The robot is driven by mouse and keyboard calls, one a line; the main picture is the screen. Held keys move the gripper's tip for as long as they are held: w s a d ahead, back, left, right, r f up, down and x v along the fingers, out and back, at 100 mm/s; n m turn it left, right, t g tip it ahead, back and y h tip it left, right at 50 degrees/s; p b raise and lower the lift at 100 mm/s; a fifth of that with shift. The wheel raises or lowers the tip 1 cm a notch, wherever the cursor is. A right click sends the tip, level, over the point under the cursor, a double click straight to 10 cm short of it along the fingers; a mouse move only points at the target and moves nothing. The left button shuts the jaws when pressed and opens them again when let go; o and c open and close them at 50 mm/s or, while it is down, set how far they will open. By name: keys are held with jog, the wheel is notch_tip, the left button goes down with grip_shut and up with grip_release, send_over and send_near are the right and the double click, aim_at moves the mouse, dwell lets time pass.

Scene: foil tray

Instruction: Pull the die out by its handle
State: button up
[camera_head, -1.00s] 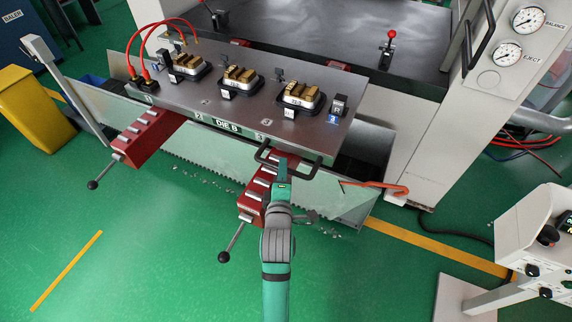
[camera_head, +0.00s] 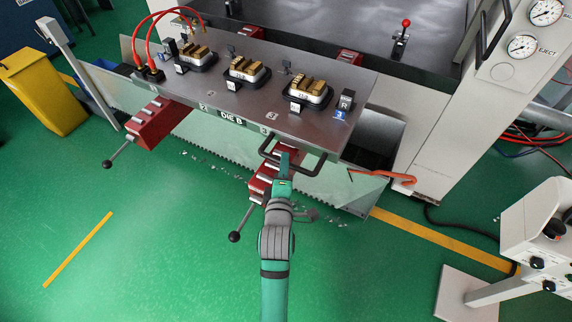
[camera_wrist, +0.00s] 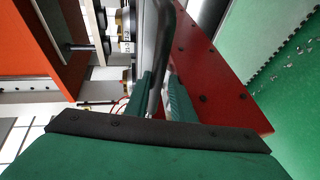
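The die (camera_head: 215,101) is a grey steel plate marked "DIE B". It lies partly out over the front of the press bed (camera_head: 375,42) and bears three brass-coloured blocks. Its black handle (camera_head: 313,169) sticks out from the front edge, towards the right end. My gripper (camera_head: 284,160) is at the handle.
Two red support arms (camera_head: 153,124) with ball-ended levers reach out below the die. Red hoses (camera_head: 146,42) arch at its left end. An orange hook (camera_head: 390,177) juts out right of it. A yellow bin (camera_head: 42,92) stands left, a control console (camera_head: 540,235) right.

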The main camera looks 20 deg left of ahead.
jog(key=shift+d, duration=0.15)
jog(key=v, duration=1)
jog(key=shift+s, duration=0.4)
jog(key=s+d+f+m+h, duration=0.3)
jog(key=s+d+f+m, duration=0.4)
jog(key=s+d+m, duration=0.3)
jog(key=s+d+m+h, duration=0.1)
jog(key=s+d+m, duration=0.3)
jog(key=s, duration=0.3)
jog(key=s+d+m+h, duration=0.2)
jog(key=s+d+m, duration=0.2)
jog(key=s+m, duration=0.3)
jog(key=shift+s+d+f+t, duration=0.15)
jog(key=shift+d+f+t, duration=0.2)
jog(key=shift+d+t, duration=0.05)
